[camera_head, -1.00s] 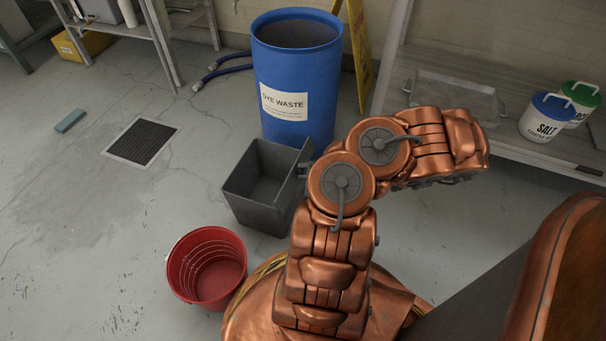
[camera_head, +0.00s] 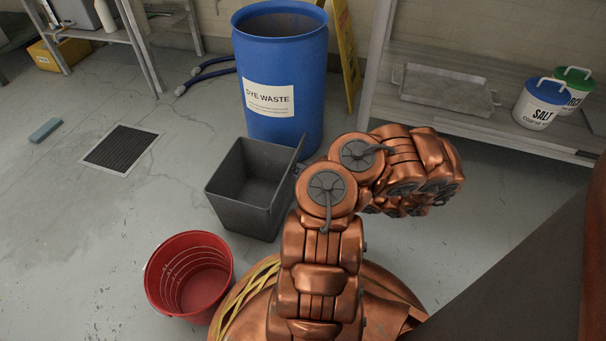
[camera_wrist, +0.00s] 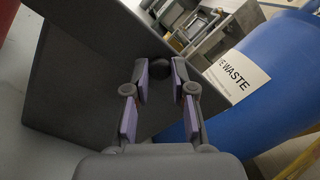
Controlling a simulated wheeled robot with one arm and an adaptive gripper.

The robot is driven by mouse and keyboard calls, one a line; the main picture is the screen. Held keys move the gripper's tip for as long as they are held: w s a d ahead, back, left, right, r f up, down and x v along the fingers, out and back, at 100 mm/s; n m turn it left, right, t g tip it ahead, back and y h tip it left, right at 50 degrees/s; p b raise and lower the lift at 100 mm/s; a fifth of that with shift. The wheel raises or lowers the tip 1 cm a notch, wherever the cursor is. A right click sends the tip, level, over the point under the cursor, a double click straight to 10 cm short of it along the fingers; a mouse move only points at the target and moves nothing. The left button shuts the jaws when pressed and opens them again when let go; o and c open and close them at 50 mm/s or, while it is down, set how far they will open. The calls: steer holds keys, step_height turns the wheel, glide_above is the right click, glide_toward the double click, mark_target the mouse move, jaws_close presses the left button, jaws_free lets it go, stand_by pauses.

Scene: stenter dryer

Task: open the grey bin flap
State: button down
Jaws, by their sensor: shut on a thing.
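The grey bin (camera_head: 238,207) stands on the floor in front of the blue drum, left of my arm. Its top is open and I see into it. The grey flap (camera_head: 287,178) stands steeply tilted up along the bin's right side. In the head view my arm mostly hides the gripper.
The blue DYE WASTE drum (camera_head: 281,80) stands close behind the bin. A red bucket (camera_head: 188,277) is at front left, near my base. A shelf (camera_head: 500,115) with a tray and tubs is at right.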

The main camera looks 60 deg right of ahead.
stand_by(0.4)
steer(key=c, duration=1)
jaws_free()
steer(key=shift+v, duration=6)
